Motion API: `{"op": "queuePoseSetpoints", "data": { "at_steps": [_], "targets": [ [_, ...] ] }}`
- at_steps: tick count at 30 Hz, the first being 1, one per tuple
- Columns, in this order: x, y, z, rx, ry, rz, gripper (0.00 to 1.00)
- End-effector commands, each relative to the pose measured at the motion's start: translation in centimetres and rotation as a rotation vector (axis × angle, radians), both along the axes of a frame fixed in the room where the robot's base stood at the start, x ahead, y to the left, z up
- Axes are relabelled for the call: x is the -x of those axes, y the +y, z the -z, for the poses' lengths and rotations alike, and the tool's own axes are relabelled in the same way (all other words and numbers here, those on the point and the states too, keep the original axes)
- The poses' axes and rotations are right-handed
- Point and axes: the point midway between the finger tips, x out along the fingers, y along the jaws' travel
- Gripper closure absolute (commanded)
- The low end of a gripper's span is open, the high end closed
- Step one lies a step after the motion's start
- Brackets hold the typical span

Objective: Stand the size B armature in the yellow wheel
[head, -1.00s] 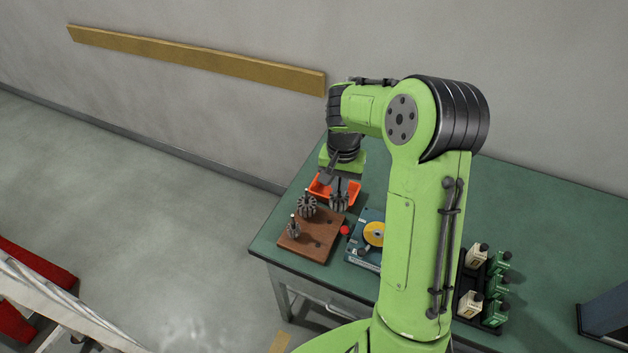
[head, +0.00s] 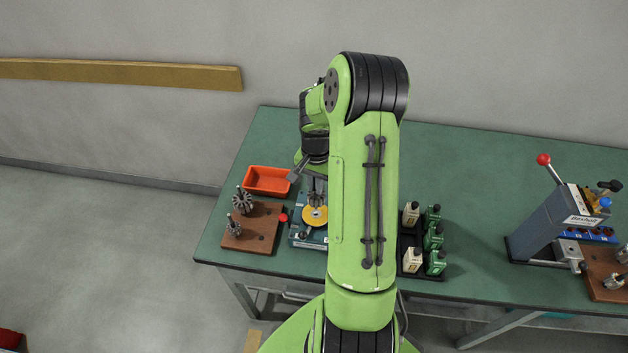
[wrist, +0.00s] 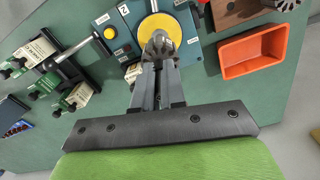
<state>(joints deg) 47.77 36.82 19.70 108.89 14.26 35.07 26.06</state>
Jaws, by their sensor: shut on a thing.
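My gripper (wrist: 157,68) is shut on a grey slotted armature (wrist: 159,45) with a shaft. In the head view the held armature (head: 316,199) is upright, just above or at the yellow wheel (head: 315,217). The wheel lies flat on a blue winding machine (head: 303,239). In the wrist view the armature partly covers the yellow wheel (wrist: 165,20); whether they touch I cannot tell. No size letter is readable. My arm hides part of the machine in the head view.
A brown wooden board (head: 262,236) left of the machine carries two armatures (head: 243,200). An orange tray (head: 267,181) sits behind it. A black rack of bottles (head: 412,240) is right of my arm. A lever press (head: 550,222) stands far right.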

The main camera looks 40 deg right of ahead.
Motion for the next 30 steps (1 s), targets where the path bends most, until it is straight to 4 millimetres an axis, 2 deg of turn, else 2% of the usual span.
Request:
{"op": "queuePoseSetpoints", "data": {
  "at_steps": [1, 3, 9, 30],
  "targets": [
    [0.02, 0.00, 1.20, -0.001, 0.000, 0.000, 1.00],
    [0.03, -0.01, 2.06, -0.001, 0.001, 0.001, 1.00],
    [-0.01, 0.18, 1.49, 0.002, -0.001, -0.001, 1.00],
    [0.04, 0.08, 1.42, 0.001, 0.000, 0.000, 1.00]
  ]
}}
